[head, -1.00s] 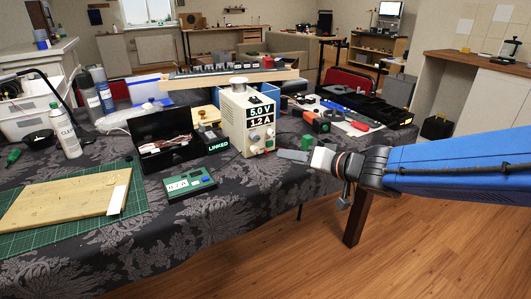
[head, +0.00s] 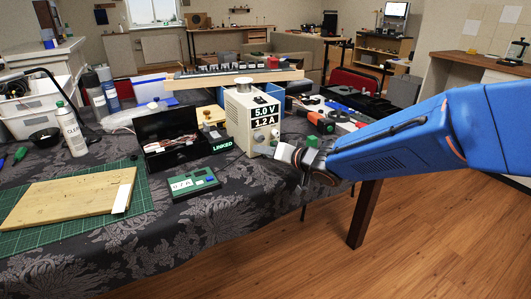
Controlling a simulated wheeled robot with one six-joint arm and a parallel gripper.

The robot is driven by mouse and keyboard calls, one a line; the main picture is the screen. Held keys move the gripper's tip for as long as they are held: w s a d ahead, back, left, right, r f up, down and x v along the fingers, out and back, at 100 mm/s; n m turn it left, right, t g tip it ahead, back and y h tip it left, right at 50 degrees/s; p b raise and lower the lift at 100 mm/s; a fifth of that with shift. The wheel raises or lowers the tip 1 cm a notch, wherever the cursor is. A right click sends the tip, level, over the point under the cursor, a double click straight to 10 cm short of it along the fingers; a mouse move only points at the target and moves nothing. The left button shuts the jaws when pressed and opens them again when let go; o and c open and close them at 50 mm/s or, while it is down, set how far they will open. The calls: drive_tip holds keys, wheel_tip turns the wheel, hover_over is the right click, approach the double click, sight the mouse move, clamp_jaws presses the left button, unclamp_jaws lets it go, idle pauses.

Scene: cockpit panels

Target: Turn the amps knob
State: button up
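A cream power supply (head: 238,123) stands on the dark patterned tablecloth. Its display (head: 265,116) reads 5.0 V above 1.2 A. Below the display are small knobs, one at the left (head: 258,138) and one at the right (head: 274,133). Their labels are too small to read, so I cannot tell which is the amps knob. My gripper (head: 267,151) reaches in from the right, with its fingertips at the lower front of the supply, just below the knobs. I cannot tell whether it touches the supply, or how far its fingers are apart.
A black box marked LINKED (head: 222,146) and a green meter (head: 193,183) lie left of the supply. A long rail (head: 235,76) with dark blocks stands behind. Tools, including an orange-and-black one (head: 318,121), lie to the right.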

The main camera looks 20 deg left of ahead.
drive_tip(key=shift+w+a+f, duration=0.15)
drive_tip(key=shift+w+a, duration=0.05)
drive_tip(key=shift+a, duration=0.15)
clamp_jaws()
